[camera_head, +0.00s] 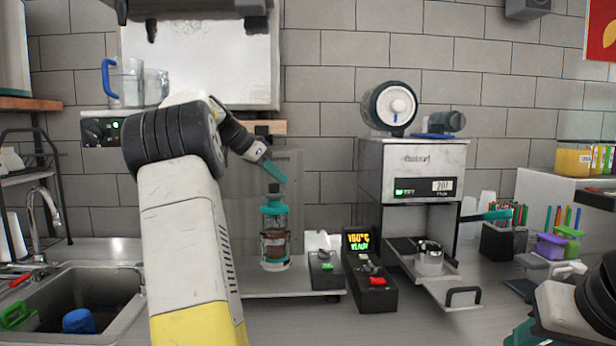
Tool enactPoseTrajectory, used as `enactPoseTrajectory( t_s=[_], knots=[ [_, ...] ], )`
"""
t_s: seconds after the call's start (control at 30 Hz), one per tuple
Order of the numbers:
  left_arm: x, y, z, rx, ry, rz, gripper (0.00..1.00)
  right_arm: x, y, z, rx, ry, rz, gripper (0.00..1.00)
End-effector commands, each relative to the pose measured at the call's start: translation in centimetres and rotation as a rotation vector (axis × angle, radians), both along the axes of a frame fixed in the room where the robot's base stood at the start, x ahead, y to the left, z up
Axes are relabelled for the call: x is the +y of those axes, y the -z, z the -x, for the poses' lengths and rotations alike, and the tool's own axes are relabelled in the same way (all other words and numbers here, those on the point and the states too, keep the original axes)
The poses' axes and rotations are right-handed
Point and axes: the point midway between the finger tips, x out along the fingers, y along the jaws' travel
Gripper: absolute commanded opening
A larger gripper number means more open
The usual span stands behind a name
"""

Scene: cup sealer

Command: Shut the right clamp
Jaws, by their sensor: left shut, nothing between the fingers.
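A clear canister (275,238) with a teal upper part and a dark band stands upright on the base of a grey machine (235,195) at centre left. The right clamp cannot be made out with certainty; small teal parts show around the canister's top and sides. My left gripper (275,174), with teal fingers, is shut and empty just above the canister's top. Whether it touches cannot be told. My right arm shows at the bottom right; a teal part (522,335) there is cut off by the frame edge, and its jaw state is unclear.
A sealing machine (409,156) stands at centre right, with its tray handle (463,291) sticking out and a metal cup (429,260) inside. Two control boxes (325,270) (371,286) sit between. A sink (100,310) lies at left, pen holders (497,243) at right.

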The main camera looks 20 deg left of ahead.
Motion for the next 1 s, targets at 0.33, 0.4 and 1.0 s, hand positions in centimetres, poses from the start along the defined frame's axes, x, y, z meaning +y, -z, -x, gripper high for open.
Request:
enactPoseTrajectory(
  t_s=[0.33,0.4,1.0],
  knots=[
    [0.7,0.0,0.4,-0.001,-0.001,0.001,0.0,0.0,0.0,0.0,0.0,0.0,0.0,0.36],
    [0.7,0.0,0.4,0.0,-0.002,-0.001,0.0,0.0,0.0,0.0,0.0,0.0,0.0,0.36],
    [1.6,-1.1,1.4,-0.001,-0.006,-0.003,0.0,0.0,0.0,0.0,0.0,0.0,0.0,0.36]
  ],
)
